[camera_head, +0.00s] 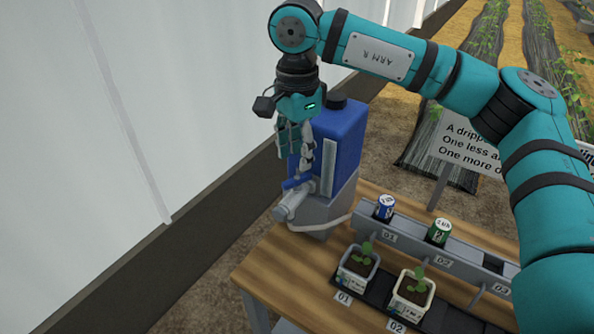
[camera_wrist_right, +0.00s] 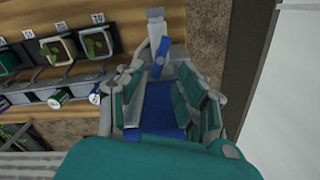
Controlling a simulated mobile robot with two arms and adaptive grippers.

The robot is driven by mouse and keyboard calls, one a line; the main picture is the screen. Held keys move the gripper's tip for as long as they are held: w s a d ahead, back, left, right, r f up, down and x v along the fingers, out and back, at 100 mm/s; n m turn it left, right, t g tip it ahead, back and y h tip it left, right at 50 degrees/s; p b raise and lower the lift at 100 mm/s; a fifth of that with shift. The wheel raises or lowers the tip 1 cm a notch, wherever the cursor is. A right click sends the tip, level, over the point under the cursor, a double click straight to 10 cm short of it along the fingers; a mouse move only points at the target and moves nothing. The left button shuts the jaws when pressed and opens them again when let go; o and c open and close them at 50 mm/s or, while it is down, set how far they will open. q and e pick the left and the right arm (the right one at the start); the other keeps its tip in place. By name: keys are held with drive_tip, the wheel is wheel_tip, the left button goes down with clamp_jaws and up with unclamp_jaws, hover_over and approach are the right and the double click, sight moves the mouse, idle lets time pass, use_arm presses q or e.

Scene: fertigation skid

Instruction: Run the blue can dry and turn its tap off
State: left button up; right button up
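The blue can (camera_head: 345,135) stands upright on a grey stand (camera_head: 335,210) at the table's far left corner, with a pale strip on its side. Its grey tap (camera_head: 290,208) points down-left and carries a blue lever (camera_head: 297,183). My right gripper (camera_head: 298,160) hangs just above the lever, in front of the can. In the right wrist view its fingers (camera_wrist_right: 162,72) are spread apart with nothing between their tips; the lever (camera_wrist_right: 161,50) lies just beyond them. I cannot tell whether a finger touches it. The level inside the can is not readable. My left gripper is out of view.
A grey rail (camera_head: 405,232) holds a small blue can (camera_head: 385,207) and a green can (camera_head: 439,232). Potted seedlings (camera_head: 357,268) stand before it on the wooden table (camera_head: 290,265). A sign (camera_head: 465,140) stands behind. A pale wall (camera_head: 90,130) is left.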

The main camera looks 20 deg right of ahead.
sight(297, 178)
drive_tip(key=shift+f, duration=2.65)
clamp_jaws()
